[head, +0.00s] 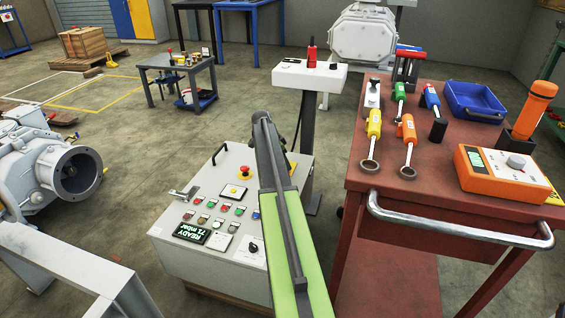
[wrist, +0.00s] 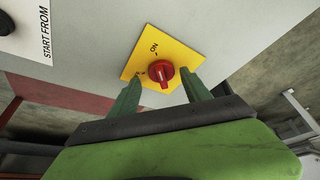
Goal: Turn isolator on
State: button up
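The isolator is a red rotary knob (wrist: 161,73) on a yellow plate (wrist: 171,49) fixed to a pale grey panel, seen in the wrist view. The word ON is printed above the knob. A smaller mark at its left is too small and partly covered to read. I cannot tell for sure which setting the knob points to. My gripper (wrist: 163,82) is open, with one green finger on each side of the knob and small gaps showing. Contact cannot be confirmed. In the head view my arm hides the gripper and the knob.
A grey control cabinet (head: 168,247) with buttons and a READY display (head: 191,233) stands left of my arm. A red tool cart (head: 358,181) with a metal handle (head: 455,236) stands close at the right. A grey pump (head: 75,172) is at the left.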

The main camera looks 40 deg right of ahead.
jog(key=shift+w+r, duration=0.1)
jog(key=shift+a+r+p, duration=0.15)
jog(key=shift+r+p, duration=0.1)
jog(key=shift+p, duration=0.1)
jog(key=p+v, duration=1.5)
jog(key=v, duration=0.1)
jog(key=shift+r, duration=0.35)
